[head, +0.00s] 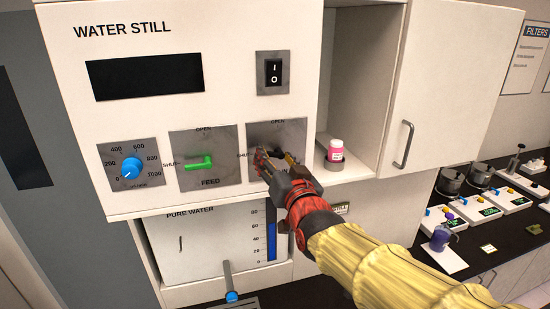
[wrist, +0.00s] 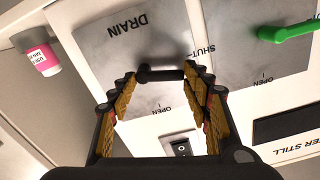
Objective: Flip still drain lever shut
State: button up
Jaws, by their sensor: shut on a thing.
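The drain lever (wrist: 165,75) is a short black handle on a grey metal plate marked DRAIN (wrist: 110,60). In the wrist view it points to the right, roughly toward the SHUT side and a little toward the OPEN mark. Whether it is at the end of its travel I cannot tell. My gripper (wrist: 163,80) is shut on the lever, with a fingertip at each side of it. In the head view my gripper (head: 265,163) covers most of the lever, at the lower right of the water still's white front (head: 225,75).
The green feed lever (head: 200,162) sits just left, pointing toward SHUT. A blue dial (head: 131,168) is farther left and a black rocker switch (head: 273,72) is above. A pink-labelled jar (head: 336,151) stands in the open cubby to the right.

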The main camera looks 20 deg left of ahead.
jog(key=shift+r, duration=0.15)
jog(key=shift+c, duration=1)
jog(key=shift+a+b, duration=0.1)
jog(key=shift+b, duration=0.4)
jog(key=shift+s+f+n+b, duration=0.1)
jog(key=shift+f+n+b, duration=0.25)
jog(key=shift+n+b, duration=0.6)
jog(key=n+b, duration=0.1)
jog(key=b, duration=0.2)
jog(key=shift+n, duration=0.25)
jog(key=o, duration=0.7)
jog(key=shift+o, duration=1.4)
jog(key=shift+a, duration=0.3)
jog(key=shift+s, duration=0.1)
jog(key=shift+d+f, duration=0.1)
